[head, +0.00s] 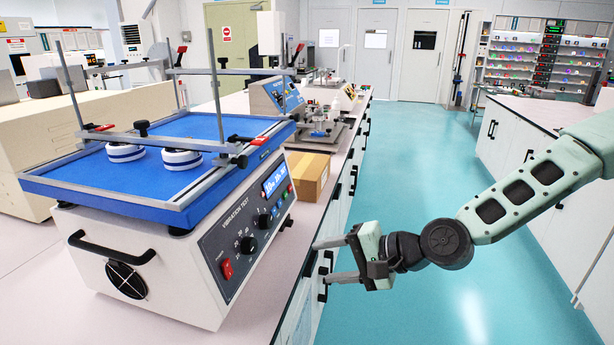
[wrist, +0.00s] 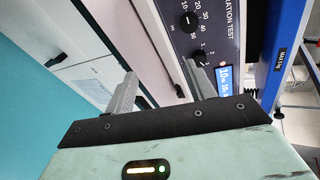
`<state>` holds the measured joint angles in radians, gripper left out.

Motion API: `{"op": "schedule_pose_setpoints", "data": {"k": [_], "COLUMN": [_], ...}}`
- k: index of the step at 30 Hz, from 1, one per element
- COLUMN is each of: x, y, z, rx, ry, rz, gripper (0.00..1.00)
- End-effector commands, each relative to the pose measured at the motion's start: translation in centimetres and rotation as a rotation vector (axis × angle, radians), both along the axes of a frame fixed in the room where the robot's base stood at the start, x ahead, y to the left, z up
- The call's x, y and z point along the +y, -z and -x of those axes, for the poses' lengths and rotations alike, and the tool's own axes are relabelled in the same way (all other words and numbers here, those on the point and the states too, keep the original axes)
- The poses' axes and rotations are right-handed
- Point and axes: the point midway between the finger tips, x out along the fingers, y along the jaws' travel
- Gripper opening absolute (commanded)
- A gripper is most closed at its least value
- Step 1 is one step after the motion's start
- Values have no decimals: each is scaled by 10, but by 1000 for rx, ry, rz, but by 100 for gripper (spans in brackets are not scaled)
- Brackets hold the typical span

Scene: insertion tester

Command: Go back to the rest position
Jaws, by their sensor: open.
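My gripper (head: 335,260) is open and empty in the head view. It is in the air over the aisle, to the right of the bench edge, with its fingers pointing left toward the bench. In the wrist view my gripper (wrist: 158,88) shows two grey fingers spread apart with nothing between them. The vibration tester (head: 232,232), a white box with a dark control panel and a blue top plate, stands on the bench to the left of my gripper. Its panel (wrist: 190,35) shows beyond the fingers in the wrist view.
Two white round objects with dark bands (head: 182,159) (head: 125,152) sit on the blue plate under clamp bars. A cardboard box (head: 308,175) is on the bench behind the tester. The turquoise floor (head: 420,150) is clear. Another bench (head: 520,135) stands at the right.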

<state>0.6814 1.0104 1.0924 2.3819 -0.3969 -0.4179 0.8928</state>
Motion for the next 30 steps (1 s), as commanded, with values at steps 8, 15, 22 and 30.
{"op": "schedule_pose_setpoints", "data": {"k": [8, 15, 22, 30], "x": [1, -28, -47, -55], "y": [42, 15, -35, -63], "z": [97, 154, 207, 241], "rx": [-64, -136, -202, -241], "ry": [-480, -791, -1009, -1126], "rz": [589, 942, 1098, 1113], "gripper": [55, 55, 55, 55]}}
